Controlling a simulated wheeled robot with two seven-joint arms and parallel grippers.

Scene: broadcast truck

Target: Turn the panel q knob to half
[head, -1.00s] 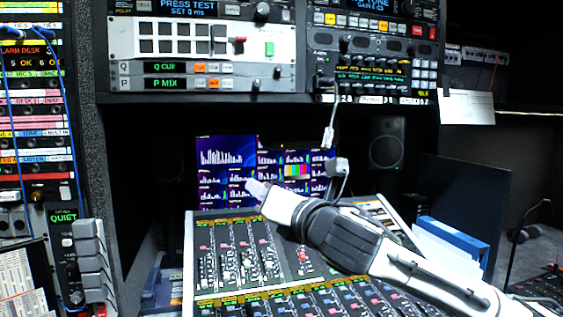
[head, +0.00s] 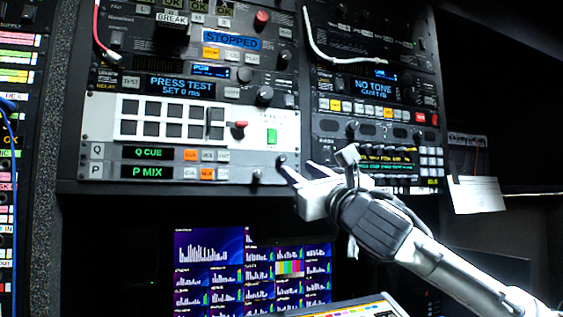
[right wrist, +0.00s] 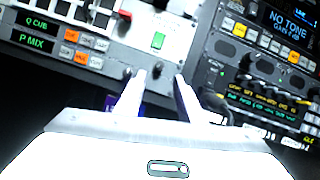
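In the right wrist view the Q knob (right wrist: 157,70) shows between the two fingertips (right wrist: 160,75). I cannot tell whether the fingers touch it. The knob's pointer setting is too small to read. My left gripper is not in view.
The P strip's knob (head: 257,176) sits just below and left, close to one finger. A white button panel (head: 255,115) is above. A rack unit with a "NO TONE" display (head: 375,88) stands right. A monitor (head: 205,275) is below. A paper sheet (head: 477,195) hangs right.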

